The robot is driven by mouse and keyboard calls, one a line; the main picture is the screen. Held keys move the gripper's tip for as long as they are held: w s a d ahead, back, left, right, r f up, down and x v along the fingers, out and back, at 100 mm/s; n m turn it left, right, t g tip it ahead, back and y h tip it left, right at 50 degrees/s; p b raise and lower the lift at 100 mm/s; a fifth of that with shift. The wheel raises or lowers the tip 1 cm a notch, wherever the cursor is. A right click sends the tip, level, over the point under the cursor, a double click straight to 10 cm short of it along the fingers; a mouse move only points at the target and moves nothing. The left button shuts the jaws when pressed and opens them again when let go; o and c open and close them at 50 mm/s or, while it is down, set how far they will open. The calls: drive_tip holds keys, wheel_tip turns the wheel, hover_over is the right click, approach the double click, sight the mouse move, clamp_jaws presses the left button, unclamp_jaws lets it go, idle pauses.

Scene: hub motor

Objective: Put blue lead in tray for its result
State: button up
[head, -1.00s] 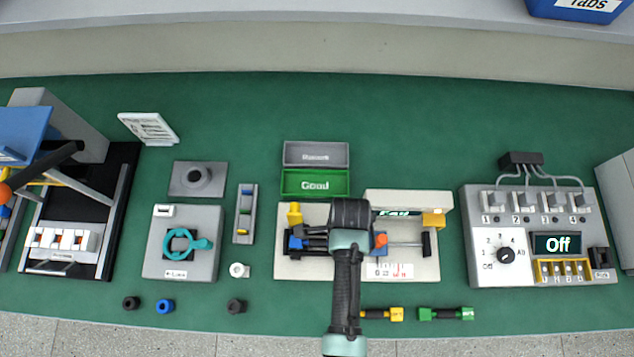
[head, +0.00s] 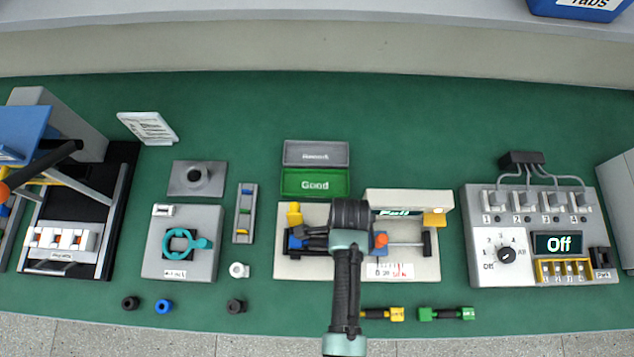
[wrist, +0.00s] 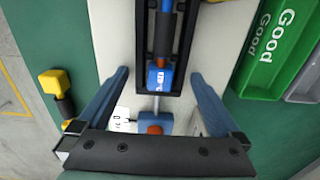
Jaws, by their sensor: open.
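The blue lead (wrist: 159,75) lies in a black cradle on the pale tester (head: 290,268). Its labelled blue end faces the slide clamp. In the head view one blue end (head: 295,242) shows at the left; my wrist hides much of the rest. My gripper (wrist: 159,76) is open above the tester, its blue fingers on either side of the cradle and apart from the lead. The orange-and-blue clamp (head: 380,241) sits on the rod to the right. The green Good tray (head: 315,196) and a grey tray (head: 316,164) stand behind the tester, both seemingly empty.
A yellow lead (head: 397,314) and a green lead (head: 427,314) lie in front of the tester. A switch box (head: 480,270) reading Off stands right. A grey fixture with a teal ring (head: 204,243) stands left. The mat behind the trays is clear.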

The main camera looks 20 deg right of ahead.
idle(0.7)
clamp_jaws()
idle(0.6)
drive_tip(key=shift+r+p, duration=0.2)
drive_tip(key=shift+p, duration=0.25)
